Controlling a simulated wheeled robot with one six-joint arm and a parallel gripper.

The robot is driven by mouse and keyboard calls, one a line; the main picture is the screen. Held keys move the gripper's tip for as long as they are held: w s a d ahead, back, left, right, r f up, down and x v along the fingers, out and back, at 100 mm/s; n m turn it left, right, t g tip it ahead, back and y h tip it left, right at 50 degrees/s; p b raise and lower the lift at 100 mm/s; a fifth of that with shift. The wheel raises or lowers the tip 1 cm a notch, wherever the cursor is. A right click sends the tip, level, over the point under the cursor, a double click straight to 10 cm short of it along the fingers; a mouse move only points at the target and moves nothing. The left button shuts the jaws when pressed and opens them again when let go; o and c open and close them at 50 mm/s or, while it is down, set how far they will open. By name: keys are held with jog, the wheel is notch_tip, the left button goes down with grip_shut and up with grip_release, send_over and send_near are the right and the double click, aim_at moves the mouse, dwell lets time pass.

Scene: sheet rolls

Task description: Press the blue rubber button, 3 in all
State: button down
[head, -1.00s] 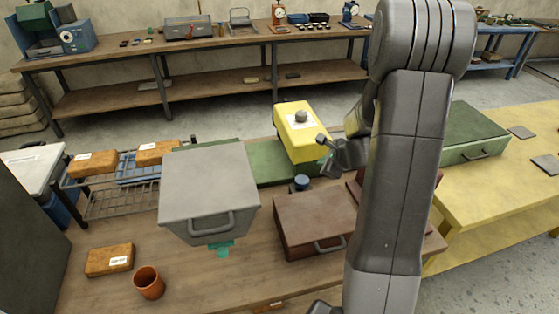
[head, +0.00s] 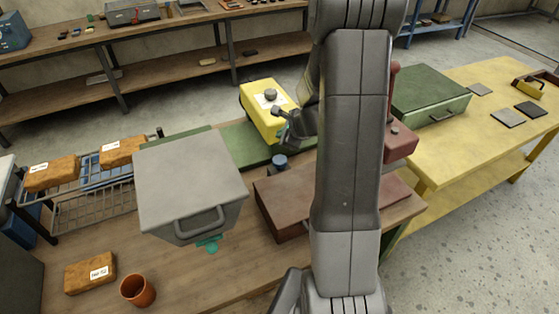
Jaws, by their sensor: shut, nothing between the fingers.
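A small dark blue round piece (head: 279,162), which looks like the blue rubber button, shows between the yellow box and the brown case on the workbench. My gripper (head: 281,138) is shut and empty. It appears just above the blue piece in the picture, with a visible gap between them. The exact height and depth of that gap cannot be told. The yellow box (head: 258,120) with a grey round knob (head: 270,95) stands directly behind my gripper. The gripper hides part of its right side.
A grey lidded box (head: 190,180) stands left of the blue piece, a brown case (head: 285,207) in front of it. A red device (head: 398,140) and green case (head: 428,95) are to the right. An orange cup (head: 137,290) stands front left. My arm hides the bench's middle.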

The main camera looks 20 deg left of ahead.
jog(key=b, duration=0.7)
send_near(279, 158)
jog(key=a+f, duration=0.1)
jog(key=w+a+f, duration=0.1)
jog(key=a, duration=0.1)
jog(key=w+a, duration=0.1)
jog(key=shift+w+a+f, duration=0.2)
jog(key=shift+a+f, duration=0.15)
jog(key=shift+f, duration=0.05)
jog(key=shift+f, duration=0.15)
dwell(0.8)
jog(key=shift+f+b, duration=0.25)
jog(key=shift+b, duration=0.15)
jog(key=shift+f+b, duration=0.95)
jog(key=shift+b, duration=0.05)
dwell(0.8)
jog(key=shift+r, duration=0.15)
jog(key=shift+r+p, duration=1.2)
jog(key=shift+r, duration=0.05)
jog(key=shift+r, duration=0.1)
jog(key=shift+r+p, duration=2.15)
jog(key=shift+r, duration=0.2)
